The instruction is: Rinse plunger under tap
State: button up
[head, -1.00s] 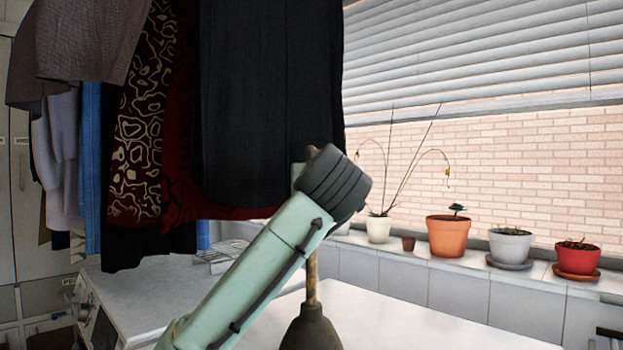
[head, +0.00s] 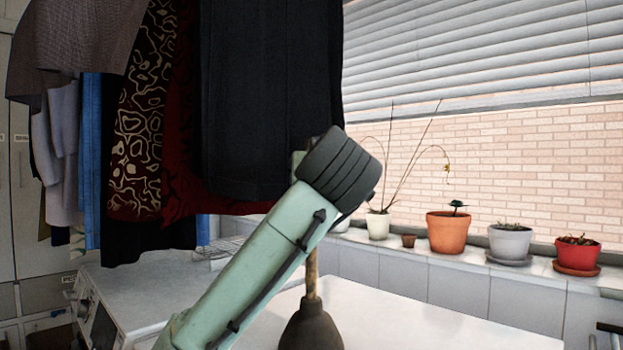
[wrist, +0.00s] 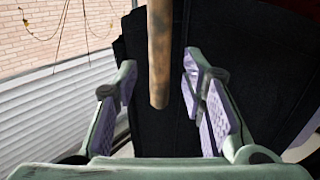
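The plunger has a dark rubber cup (head: 311,326) at the bottom of the head view and a brown wooden handle (head: 312,272) rising from it, near upright. The cup's lower edge is cut off by the frame, so what it rests on cannot be seen. My arm hides the handle's upper part. In the wrist view the handle (wrist: 159,55) comes between the two purple-padded fingers of my gripper (wrist: 160,65). The fingers are apart, with a gap showing on each side of the handle. My gripper is mostly hidden in the head view. No tap is visible.
Dark clothes (head: 270,100) hang close behind my wrist. A white appliance (head: 140,295) stands at left, and a white worktop (head: 400,320) lies behind the plunger. Potted plants, including an orange pot (head: 447,233), line the tiled window ledge.

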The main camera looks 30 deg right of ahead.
jog(key=b+v, duration=0.2)
jog(key=v, duration=0.6)
jog(key=shift+s+b, duration=0.25)
jog(key=shift+b, duration=0.05)
